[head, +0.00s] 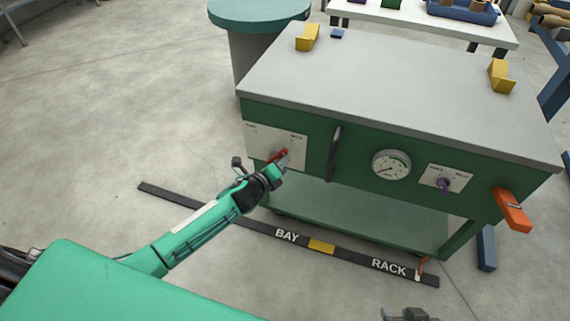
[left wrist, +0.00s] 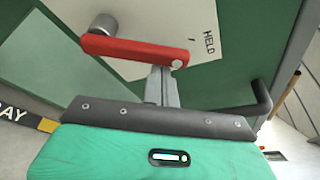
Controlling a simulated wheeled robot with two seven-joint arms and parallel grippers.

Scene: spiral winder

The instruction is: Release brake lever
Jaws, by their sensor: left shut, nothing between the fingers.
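The red brake lever (head: 281,154) sits on a white plate (head: 262,138) on the left of the green cabinet's front. In the left wrist view the lever (left wrist: 135,50) runs from a round grey pivot (left wrist: 103,24) to its free end beside the word HELD. My left gripper (head: 284,162) is at the lever's free end. Its fingers (left wrist: 161,82) are shut with nothing between them, and the tips are close against the lever's edge; I cannot tell if they touch. A dark part at the bottom edge looks like my right gripper (head: 405,314); its fingers are unclear.
The cabinet front also has a dark bar handle (head: 334,153), a gauge (head: 391,164), a purple knob (head: 443,185) and an orange handle (head: 513,213). Yellow brackets (head: 307,37) stand on its grey top (head: 400,85). The floor to the left is clear.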

